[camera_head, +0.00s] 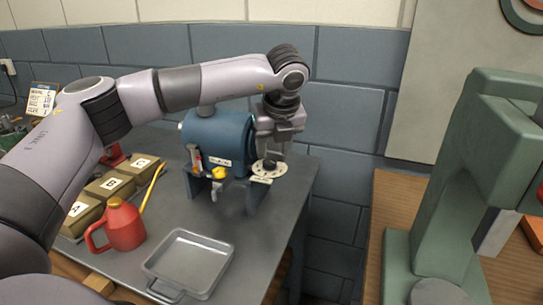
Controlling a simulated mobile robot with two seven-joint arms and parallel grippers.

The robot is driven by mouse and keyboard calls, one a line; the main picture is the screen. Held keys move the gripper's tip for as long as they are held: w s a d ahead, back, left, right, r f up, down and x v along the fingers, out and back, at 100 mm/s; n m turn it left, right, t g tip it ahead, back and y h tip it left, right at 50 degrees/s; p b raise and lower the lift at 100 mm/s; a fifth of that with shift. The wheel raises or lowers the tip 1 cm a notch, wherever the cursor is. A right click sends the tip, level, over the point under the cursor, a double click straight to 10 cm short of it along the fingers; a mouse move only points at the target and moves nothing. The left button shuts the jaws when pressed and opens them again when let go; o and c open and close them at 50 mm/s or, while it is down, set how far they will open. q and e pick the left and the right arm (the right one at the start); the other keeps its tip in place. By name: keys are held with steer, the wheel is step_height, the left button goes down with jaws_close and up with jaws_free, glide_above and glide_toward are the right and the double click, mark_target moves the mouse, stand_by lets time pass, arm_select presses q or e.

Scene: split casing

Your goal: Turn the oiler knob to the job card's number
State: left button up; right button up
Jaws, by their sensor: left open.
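The oiler knob (269,165) is a small dark knob on a pale round dial (263,173), at the right front of the blue casing (217,136). The marks on the dial are too small to read. My left gripper (271,153) points down just above the knob, with its fingers at or around it; I cannot tell whether they touch it. It is open. The job card (41,99) stands at the far left with dark lines of writing that I cannot read. My right gripper is not in view.
A red oil can (124,227) with a yellow spout, a grey metal tray (189,263) and lettered bins (109,186) stand on the grey table. A yellow knob (219,173) is on the casing's front. A green machine (450,190) stands on a wooden bench at right, across a gap.

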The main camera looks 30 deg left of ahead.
mark_target(269, 162)
arm_select(q)
steer(key=shift+p+x, duration=0.3)
steer(key=shift+x, duration=1.9)
steer(key=c, duration=0.8)
steer(key=shift+o, duration=0.2)
steer(key=shift+a+f+m+t+h+b, duration=0.15)
steer(key=shift+m+t+h+b, duration=0.25)
steer(key=shift+m+b, duration=0.9)
steer(key=shift+s+a+m+t+h+b, duration=0.15)
steer(key=shift+m+h+b, duration=0.25)
steer(key=shift+m, duration=0.5)
steer(key=shift+m+t+h+b, duration=0.2)
steer(key=shift+m+b, duration=0.25)
steer(key=shift+m, duration=0.45)
